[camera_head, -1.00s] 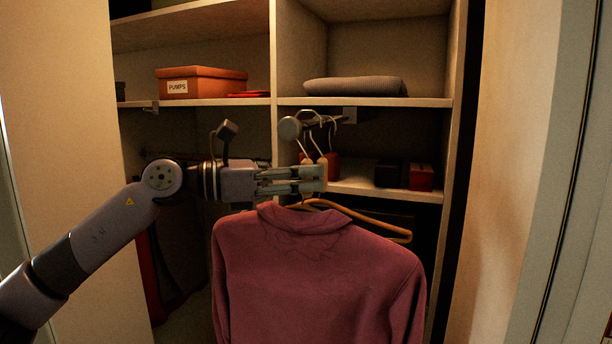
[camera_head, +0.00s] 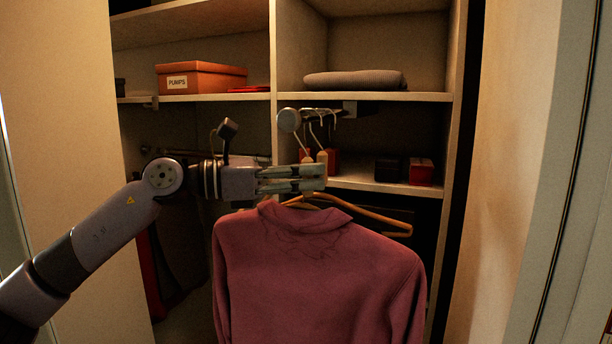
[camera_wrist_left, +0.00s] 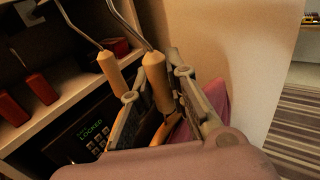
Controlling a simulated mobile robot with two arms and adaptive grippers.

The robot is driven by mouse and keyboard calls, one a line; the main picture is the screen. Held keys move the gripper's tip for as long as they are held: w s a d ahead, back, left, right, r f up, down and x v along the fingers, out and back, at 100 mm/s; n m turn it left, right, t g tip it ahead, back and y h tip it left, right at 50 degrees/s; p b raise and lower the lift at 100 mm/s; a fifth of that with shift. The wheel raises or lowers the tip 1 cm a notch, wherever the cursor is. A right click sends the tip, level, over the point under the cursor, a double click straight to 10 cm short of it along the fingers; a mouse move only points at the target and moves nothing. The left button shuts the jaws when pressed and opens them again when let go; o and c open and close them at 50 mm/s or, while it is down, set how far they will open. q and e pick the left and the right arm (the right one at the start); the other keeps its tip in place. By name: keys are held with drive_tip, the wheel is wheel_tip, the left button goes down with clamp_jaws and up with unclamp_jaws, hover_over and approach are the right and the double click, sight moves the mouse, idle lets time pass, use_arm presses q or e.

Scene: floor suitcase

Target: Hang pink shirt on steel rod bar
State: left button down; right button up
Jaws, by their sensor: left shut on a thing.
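The pink shirt (camera_head: 315,265) hangs on a wooden hanger (camera_head: 375,217) in front of the open wardrobe. My left gripper (camera_head: 318,178) is shut on the hanger near its neck, just above the collar; the wrist view shows the fingers (camera_wrist_left: 160,105) around a wooden hanger neck (camera_wrist_left: 156,82). The steel rod bar (camera_head: 318,112) sticks out under the middle shelf, with a round end (camera_head: 289,120). Metal hooks show at the rod above my gripper. From these views I cannot tell whether the shirt's hook rests on the rod. My right gripper is out of view.
A second wooden hanger neck (camera_wrist_left: 112,73) is beside the held one. An orange PUMPS box (camera_head: 201,78) and a folded grey cloth (camera_head: 355,80) lie on the shelf. Small red (camera_head: 421,172) and dark boxes stand on the lower shelf. A safe reading LOCKED (camera_wrist_left: 92,133) is below.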

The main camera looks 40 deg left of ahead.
use_arm(q)
drive_tip(key=shift+r, duration=0.1)
drive_tip(key=c, duration=1.5)
unclamp_jaws()
